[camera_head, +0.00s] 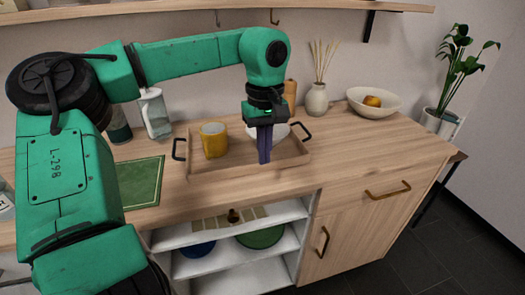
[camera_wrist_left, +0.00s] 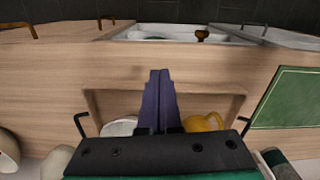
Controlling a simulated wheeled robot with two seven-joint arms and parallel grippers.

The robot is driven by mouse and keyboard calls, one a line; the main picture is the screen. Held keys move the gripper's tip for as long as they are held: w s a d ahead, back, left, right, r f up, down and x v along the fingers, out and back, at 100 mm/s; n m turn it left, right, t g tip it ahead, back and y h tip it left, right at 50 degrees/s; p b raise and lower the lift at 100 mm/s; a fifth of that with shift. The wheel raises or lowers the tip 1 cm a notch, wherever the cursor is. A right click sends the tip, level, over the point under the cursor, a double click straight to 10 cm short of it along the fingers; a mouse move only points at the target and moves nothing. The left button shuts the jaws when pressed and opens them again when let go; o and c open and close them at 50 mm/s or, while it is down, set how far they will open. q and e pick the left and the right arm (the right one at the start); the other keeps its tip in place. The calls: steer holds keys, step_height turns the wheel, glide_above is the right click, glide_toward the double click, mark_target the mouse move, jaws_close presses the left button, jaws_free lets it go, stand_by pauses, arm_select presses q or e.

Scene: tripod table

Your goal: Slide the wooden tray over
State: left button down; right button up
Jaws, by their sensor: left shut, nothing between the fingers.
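The wooden tray (camera_head: 218,174) lies on the counter, with dark handles at its left and right ends. It holds a yellow mug (camera_head: 214,140) at the left and a white round item (camera_head: 280,131) behind my fingers. My left gripper (camera_head: 265,160) points down at the tray's front part, its purple fingers closed together and empty. In the left wrist view, the fingers (camera_wrist_left: 160,73) overlap the tray's front wall (camera_wrist_left: 205,88); I cannot tell whether they touch it. The mug (camera_wrist_left: 203,122) is partly hidden there by the gripper body. My right gripper is out of view.
A green mat (camera_head: 142,182) lies left of the tray. A white bowl with fruit (camera_head: 375,102), a reed vase (camera_head: 316,99) and a soap bottle (camera_head: 154,112) stand towards the back. The counter right of the tray (camera_head: 370,150) is clear. Open shelves (camera_head: 225,235) lie below.

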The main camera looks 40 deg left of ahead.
mark_target(258, 178)
arm_select(q)
step_height(258, 178, down, 8)
steer(key=shift+w+a+f, duration=0.1)
steer(key=shift+w, duration=0.05)
steer(key=shift+w+a+r+p, duration=0.1)
steer(key=shift+w+a+p, duration=0.1)
steer(key=shift+w+a, duration=0.3)
steer(key=shift+w+a+r+p, duration=0.1)
steer(key=shift+w+a+p, duration=0.05)
steer(key=shift+a, duration=0.55)
steer(key=shift+w+a, duration=0.25)
steer(key=shift+a, duration=0.3)
